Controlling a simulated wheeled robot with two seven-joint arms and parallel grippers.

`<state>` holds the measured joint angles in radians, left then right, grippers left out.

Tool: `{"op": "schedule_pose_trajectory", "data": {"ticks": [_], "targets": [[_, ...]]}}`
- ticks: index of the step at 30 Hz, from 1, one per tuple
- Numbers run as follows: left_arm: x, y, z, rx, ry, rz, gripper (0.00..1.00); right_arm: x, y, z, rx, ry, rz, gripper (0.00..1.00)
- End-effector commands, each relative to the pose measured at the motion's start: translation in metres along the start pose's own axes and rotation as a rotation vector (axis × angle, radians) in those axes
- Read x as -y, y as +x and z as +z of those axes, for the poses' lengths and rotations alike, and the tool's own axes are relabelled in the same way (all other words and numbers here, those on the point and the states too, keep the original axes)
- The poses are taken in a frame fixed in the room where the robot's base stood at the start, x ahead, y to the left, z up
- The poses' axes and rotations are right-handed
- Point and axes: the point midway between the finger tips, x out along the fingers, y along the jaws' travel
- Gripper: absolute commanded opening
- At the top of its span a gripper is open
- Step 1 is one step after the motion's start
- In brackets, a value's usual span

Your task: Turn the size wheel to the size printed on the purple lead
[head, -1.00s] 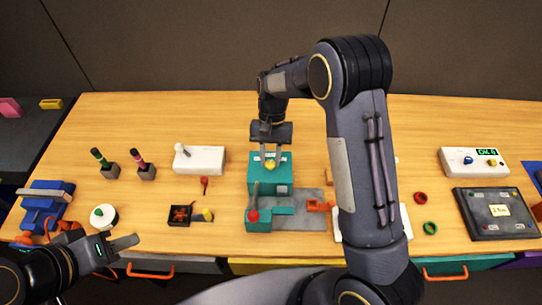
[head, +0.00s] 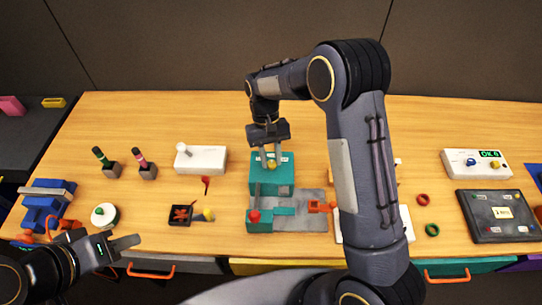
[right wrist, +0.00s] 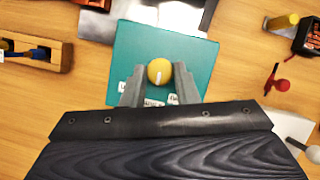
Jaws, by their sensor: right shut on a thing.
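The yellow size wheel (head: 272,165) sits on top of the teal block (head: 284,183) at mid-table. In the right wrist view the wheel (right wrist: 159,71) shows a white mark on its face, with small white labels (right wrist: 153,103) along the block's edge, too small to read. My right gripper (head: 268,156) reaches down from above and is shut on the wheel, one finger on each side. My left gripper (head: 128,243) is empty near the front left edge; its finger gap is unclear. I cannot pick out a purple lead or its printed size.
A red-knobbed lever (head: 253,216) stands at the teal fixture's front. A white box (head: 201,160), a dark tray (head: 180,215) and a red-ended tool (head: 206,183) lie left of it. A display box (head: 477,163) and dark panel (head: 497,215) are at right. My right arm hides part of the table.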

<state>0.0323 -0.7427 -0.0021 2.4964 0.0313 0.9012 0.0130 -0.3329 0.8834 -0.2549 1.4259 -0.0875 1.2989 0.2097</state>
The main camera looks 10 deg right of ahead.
Motion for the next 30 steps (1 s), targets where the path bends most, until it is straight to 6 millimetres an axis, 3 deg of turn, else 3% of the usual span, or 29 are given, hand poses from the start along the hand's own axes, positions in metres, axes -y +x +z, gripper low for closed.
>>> {"op": "schedule_pose_trajectory", "data": {"ticks": [5, 6, 10, 20, 30], "targets": [[0.000, 0.000, 0.000, 0.000, 0.000, 0.000, 0.36, 0.000, -0.002, -0.001, -0.005, 0.001, -0.001, 0.04], [0.000, 0.000, 0.000, 0.000, 0.000, 0.000, 0.36, 0.000, -0.002, -0.001, -0.006, 0.002, -0.001, 0.32], [0.000, 0.000, 0.000, 0.000, 0.000, 0.000, 0.36, 0.000, -0.002, -0.001, -0.004, 0.002, -0.001, 0.48], [0.000, 0.001, 0.001, 0.000, 0.000, 0.000, 0.36, 0.000, -0.005, -0.001, -0.004, 0.002, -0.001, 0.48], [0.004, 0.009, 0.004, 0.000, 0.000, 0.000, 0.36, 0.000, -0.058, -0.002, -0.007, 0.002, -0.001, 0.48]]}}
